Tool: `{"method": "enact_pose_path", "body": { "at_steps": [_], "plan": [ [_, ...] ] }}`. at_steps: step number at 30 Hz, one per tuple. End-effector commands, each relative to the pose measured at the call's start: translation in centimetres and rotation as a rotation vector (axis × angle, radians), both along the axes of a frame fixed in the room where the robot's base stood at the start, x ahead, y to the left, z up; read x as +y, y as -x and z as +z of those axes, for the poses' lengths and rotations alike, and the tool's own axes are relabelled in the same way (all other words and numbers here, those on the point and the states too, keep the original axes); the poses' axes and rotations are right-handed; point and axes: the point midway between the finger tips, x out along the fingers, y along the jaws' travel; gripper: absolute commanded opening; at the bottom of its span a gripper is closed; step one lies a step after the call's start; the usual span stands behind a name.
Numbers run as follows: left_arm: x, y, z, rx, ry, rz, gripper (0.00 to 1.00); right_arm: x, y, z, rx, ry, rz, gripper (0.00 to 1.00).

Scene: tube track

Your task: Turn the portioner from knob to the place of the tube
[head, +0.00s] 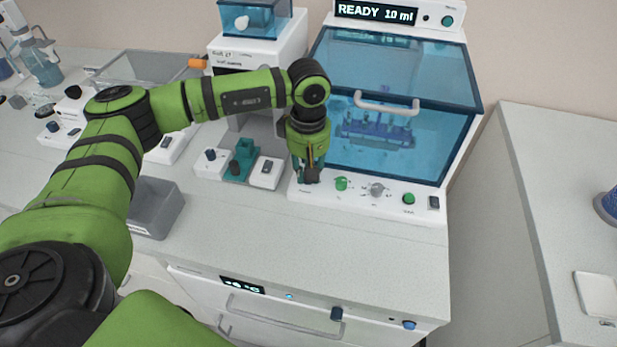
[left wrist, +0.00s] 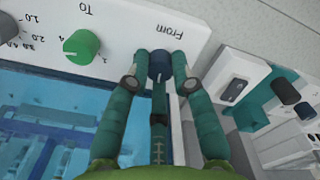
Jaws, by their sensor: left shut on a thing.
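The portioner (head: 447,150) is a white machine with a blue see-through cover; its display reads "READY 10 ml". My left gripper (head: 310,172) points down at the left end of its front panel and is shut on the from knob. In the left wrist view the from knob (left wrist: 159,63) is dark blue, between the two fingertips beside the "From" label. The fingers hide its scale and hide most of it in the head view. The green to knob (left wrist: 82,47) is beside it, also in the head view (head: 341,184). A blue rack (head: 375,132) stands behind the cover. My right gripper is out of view.
A grey dial (head: 377,190), a green button (head: 408,199) and a dark switch (head: 434,203) are further right on the panel. A teal device (head: 243,158) and a white switch box (head: 266,173) stand close left. The counter in front is clear.

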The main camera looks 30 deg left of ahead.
Motion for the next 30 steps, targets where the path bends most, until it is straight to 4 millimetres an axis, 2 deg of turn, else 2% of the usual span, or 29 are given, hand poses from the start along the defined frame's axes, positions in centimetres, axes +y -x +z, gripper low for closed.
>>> {"method": "enact_pose_path", "body": {
  "at_steps": [1,9,26,27,28,30],
  "plan": [
    [0.1,-0.1,-0.3,-0.004,-0.002,-0.025,0.0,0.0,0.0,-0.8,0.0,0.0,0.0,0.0],
    [0.1,-0.1,-0.1,-0.004,-0.002,-0.137,0.0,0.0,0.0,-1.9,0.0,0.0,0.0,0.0],
    [0.1,-0.1,0.1,-0.003,-0.003,-0.168,0.0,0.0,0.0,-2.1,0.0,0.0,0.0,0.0],
    [0.1,-0.1,0.1,-0.003,-0.003,-0.168,0.36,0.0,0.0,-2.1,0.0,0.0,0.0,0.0],
    [0.1,-0.1,0.1,-0.003,-0.003,-0.168,0.48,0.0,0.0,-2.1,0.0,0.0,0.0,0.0],
    [0.1,-0.1,0.1,-0.002,-0.002,-0.168,0.48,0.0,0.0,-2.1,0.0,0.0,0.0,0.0]
  ]
}}
